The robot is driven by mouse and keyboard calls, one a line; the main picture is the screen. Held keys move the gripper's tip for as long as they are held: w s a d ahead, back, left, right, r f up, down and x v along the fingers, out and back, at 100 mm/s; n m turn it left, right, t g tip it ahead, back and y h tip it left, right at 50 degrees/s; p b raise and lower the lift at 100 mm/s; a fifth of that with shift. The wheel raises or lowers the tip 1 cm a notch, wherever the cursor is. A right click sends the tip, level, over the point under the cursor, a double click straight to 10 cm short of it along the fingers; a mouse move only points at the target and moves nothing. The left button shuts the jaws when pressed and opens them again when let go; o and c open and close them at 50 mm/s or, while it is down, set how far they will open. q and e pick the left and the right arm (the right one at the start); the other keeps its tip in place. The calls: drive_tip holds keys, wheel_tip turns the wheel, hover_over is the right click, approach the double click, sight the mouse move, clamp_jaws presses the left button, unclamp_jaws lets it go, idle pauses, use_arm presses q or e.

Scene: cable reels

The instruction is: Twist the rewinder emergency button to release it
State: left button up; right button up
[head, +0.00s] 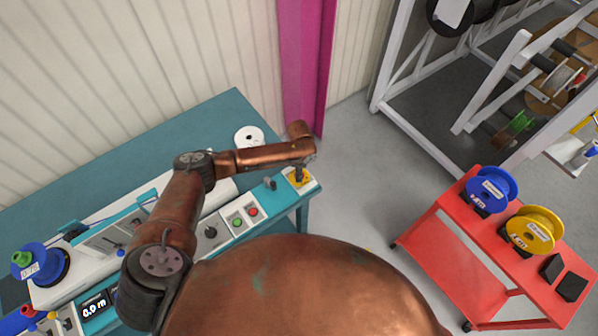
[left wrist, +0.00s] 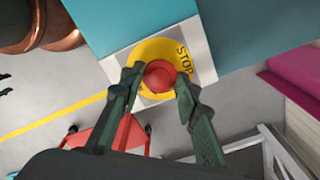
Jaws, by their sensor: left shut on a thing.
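The rewinder emergency button is a red mushroom head (left wrist: 160,76) in the middle of a yellow disc (left wrist: 178,50) marked STOP, in the left wrist view. In the head view its yellow plate (head: 299,180) shows at the right end of the teal machine's control panel. My left gripper (left wrist: 158,82) has one finger on each side of the red head and is shut on it. In the head view my left arm reaches across the panel, and the gripper (head: 302,172) points down over the yellow plate, mostly hidden by the wrist. My right gripper is not in view.
The panel has green (head: 237,222) and red (head: 252,211) push buttons and a black knob (head: 210,231) beside the yellow plate. A red cart (head: 470,238) with blue and yellow reels stands to the right. Grey floor (head: 350,215) lies clear between machine and cart.

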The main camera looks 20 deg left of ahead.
use_arm(q)
drive_tip(key=shift+f, duration=0.1)
idle(0.3)
drive_tip(key=o, duration=1.2)
drive_tip(key=shift+c, duration=0.2)
wheel_tip(320, 180, up, 12)
